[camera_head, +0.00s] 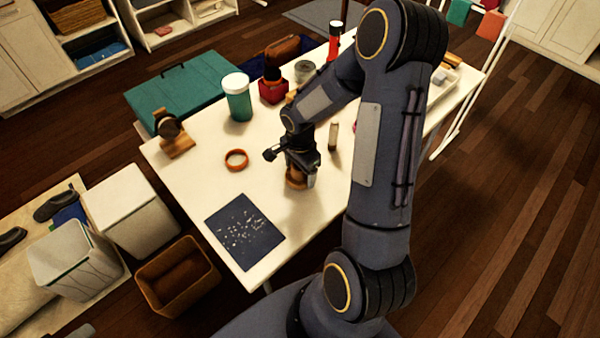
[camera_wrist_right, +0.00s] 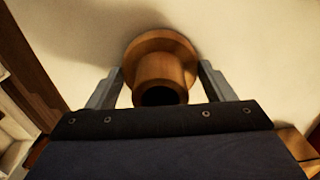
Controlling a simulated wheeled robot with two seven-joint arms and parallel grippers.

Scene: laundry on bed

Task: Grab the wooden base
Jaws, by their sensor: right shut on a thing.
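The wooden base (camera_head: 295,183) stands on the white table under my right gripper (camera_head: 300,172), which hides most of it in the head view. In the right wrist view the wooden base (camera_wrist_right: 163,66) is a brown round piece with a wide flange and a narrower neck with a dark opening. The two grey fingers of my right gripper (camera_wrist_right: 161,82) are on either side of its neck, shut on it. The flange appears to rest on the pale tabletop. My left gripper is not in view.
On the white table (camera_head: 205,170) are an orange ring (camera_head: 236,160), a dark speckled sheet (camera_head: 245,231), a teal jar with a white lid (camera_head: 238,103), a wooden stand with a dark round piece (camera_head: 172,135) and a small upright cylinder (camera_head: 333,136). Bins stand beyond the table's left edge.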

